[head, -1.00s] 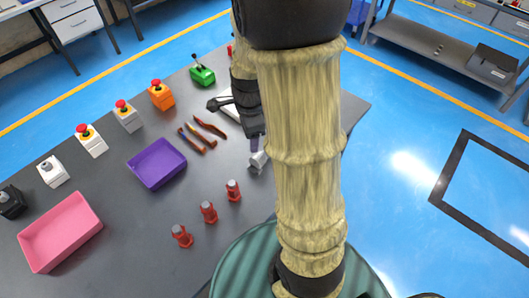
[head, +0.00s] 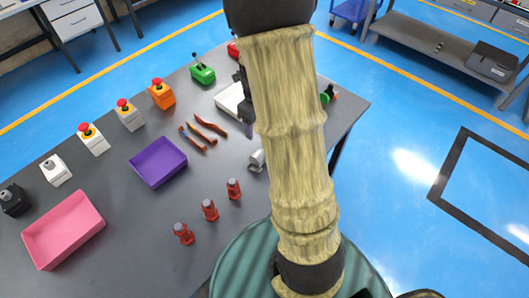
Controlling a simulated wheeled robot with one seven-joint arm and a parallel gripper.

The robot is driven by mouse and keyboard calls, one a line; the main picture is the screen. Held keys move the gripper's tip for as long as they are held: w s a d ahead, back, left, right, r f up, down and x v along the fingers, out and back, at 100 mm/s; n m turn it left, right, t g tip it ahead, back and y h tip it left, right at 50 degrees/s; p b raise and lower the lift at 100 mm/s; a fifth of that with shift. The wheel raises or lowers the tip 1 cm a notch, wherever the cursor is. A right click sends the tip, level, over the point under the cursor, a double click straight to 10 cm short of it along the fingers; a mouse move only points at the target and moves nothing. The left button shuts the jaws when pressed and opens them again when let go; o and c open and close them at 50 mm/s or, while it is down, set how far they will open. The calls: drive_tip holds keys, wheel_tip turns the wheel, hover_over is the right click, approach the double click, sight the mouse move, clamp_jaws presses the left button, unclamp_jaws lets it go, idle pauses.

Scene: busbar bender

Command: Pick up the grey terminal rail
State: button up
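A small light-grey piece (head: 257,160), which may be the grey terminal rail, lies on the dark grey table (head: 115,225) just left of my arm. Its right side is partly hidden by the arm, and I cannot make out its full shape. My gripper (head: 249,131) shows only in part along the arm's left edge, farther back than the grey piece and apart from it in the picture. A purple-grey tip points down from it. Whether its fingers are open or shut is not visible, and I see nothing clearly held.
Copper-coloured bars (head: 210,126), a purple tray (head: 158,162) and several red posts (head: 209,209) are left of my arm. A pink tray (head: 64,230) is at the left. Button boxes (head: 92,138) line the far edge. A white tray (head: 229,100) is partly hidden.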

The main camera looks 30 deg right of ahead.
drive_tip(key=p, duration=0.1)
approach(257, 153)
drive_tip(key=f, duration=0.5)
drive_tip(key=shift+s+d+f, duration=0.2)
drive_tip(key=shift+f, duration=0.3)
drive_tip(key=shift+w+a+f+p, duration=0.1)
drive_tip(key=shift+f+p, duration=0.5)
drive_tip(key=shift+f, duration=0.7)
drive_tip(key=shift+w+a+f+p, duration=0.1)
drive_tip(key=shift+f+p, duration=0.45)
drive_tip(key=shift+f, duration=0.75)
drive_tip(key=c, duration=1.2)
wheel_tip(257, 153, up, 10)
drive_tip(key=shift+r+b, duration=0.1)
drive_tip(key=shift+b, duration=0.95)
